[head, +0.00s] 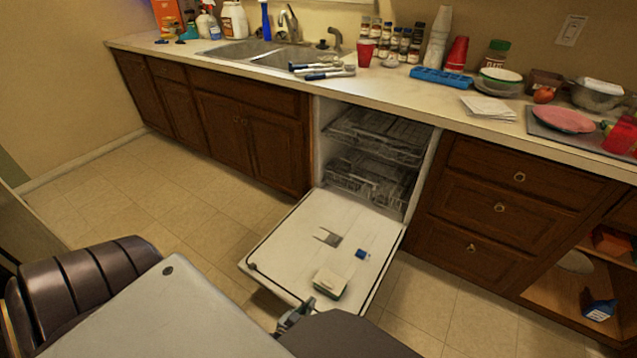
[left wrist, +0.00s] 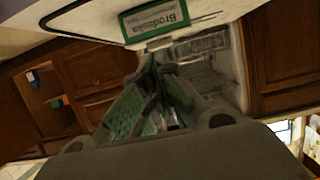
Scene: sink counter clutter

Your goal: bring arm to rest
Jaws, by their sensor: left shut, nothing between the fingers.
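My left gripper (head: 297,315) shows small at the bottom of the head view, in front of the open dishwasher door and partly hidden by my own arm. In the left wrist view its fingers (left wrist: 152,65) are shut and empty. A small pale block with a dark green edge (head: 331,283) lies on the dishwasher door (head: 290,241), just beyond the gripper. In the left wrist view a green box with lettering (left wrist: 156,17) shows just past the fingertips, apparently the same item. I cannot tell whether the fingertips touch it. My right gripper is not in view.
The dishwasher door is folded down, with wire racks (head: 380,135) inside. A small blue item (head: 362,253) lies on the door. The counter (head: 400,84) holds a sink (head: 250,52), bottles, cups and dishes. A lower cupboard (head: 560,275) at right stands open. The tiled floor (head: 150,190) at left is clear.

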